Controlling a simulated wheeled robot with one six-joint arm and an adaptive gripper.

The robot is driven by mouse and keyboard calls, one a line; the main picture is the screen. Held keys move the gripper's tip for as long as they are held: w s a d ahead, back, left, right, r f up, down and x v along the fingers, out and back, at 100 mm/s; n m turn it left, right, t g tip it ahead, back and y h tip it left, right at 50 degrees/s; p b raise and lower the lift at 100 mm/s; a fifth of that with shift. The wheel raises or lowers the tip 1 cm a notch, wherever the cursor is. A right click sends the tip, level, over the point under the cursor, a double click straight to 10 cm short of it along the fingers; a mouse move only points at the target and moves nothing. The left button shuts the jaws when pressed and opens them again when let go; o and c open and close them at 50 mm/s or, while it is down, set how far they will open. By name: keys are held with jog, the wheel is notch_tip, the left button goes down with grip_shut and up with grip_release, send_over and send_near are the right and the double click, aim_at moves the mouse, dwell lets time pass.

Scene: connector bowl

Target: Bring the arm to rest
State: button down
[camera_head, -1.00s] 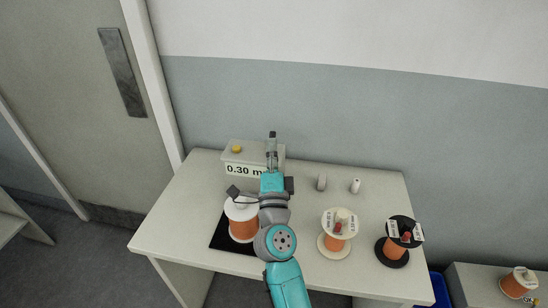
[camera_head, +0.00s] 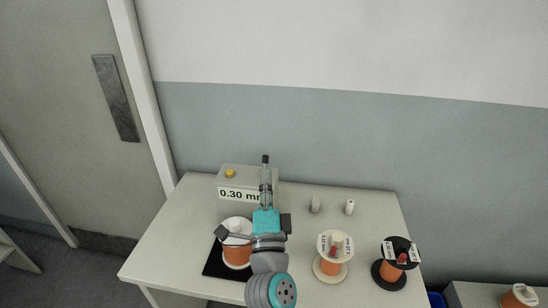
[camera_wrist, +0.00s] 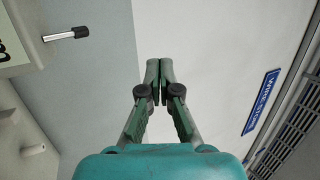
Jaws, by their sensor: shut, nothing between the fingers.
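My gripper (camera_head: 265,160) points up and away over the back of the table, in front of a grey box with a 0.30 label. In the wrist view my gripper (camera_wrist: 160,64) has its fingertips together with nothing between them, against the wall. My arm is raised over the table, and part of it hides the middle of the table and part of the box.
The table (camera_head: 160,264) holds a copper spool (camera_head: 236,252) on a black mat (camera_head: 214,268), a white-flanged spool (camera_head: 331,265), a black-flanged spool (camera_head: 393,272) and two small pegs (camera_head: 350,207). The box (camera_head: 228,182) has a yellow knob. A door (camera_head: 60,130) is at left.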

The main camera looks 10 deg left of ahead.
jog(key=s+d+f+n+g+h, duration=0.1)
jog(key=s+d+f+n+h, duration=0.35)
jog(key=s+d+f, duration=1.45)
jog(key=s+d+f+n+g, duration=0.1)
jog(key=s+d+n+g, duration=0.1)
jog(key=s, duration=0.7)
jog(key=s+d+f+n+g, duration=0.2)
jog(key=s+n, duration=0.3)
jog(key=s, duration=0.4)
jog(key=s+d+f+n+g, duration=0.1)
jog(key=s+d+n+g, duration=0.1)
jog(key=s, duration=0.7)
jog(key=shift+s+d+f+n+g, duration=0.15)
jog(key=shift+d+f+n+g, duration=0.15)
jog(key=shift+d+n, duration=0.35)
jog(key=shift+y, duration=0.25)
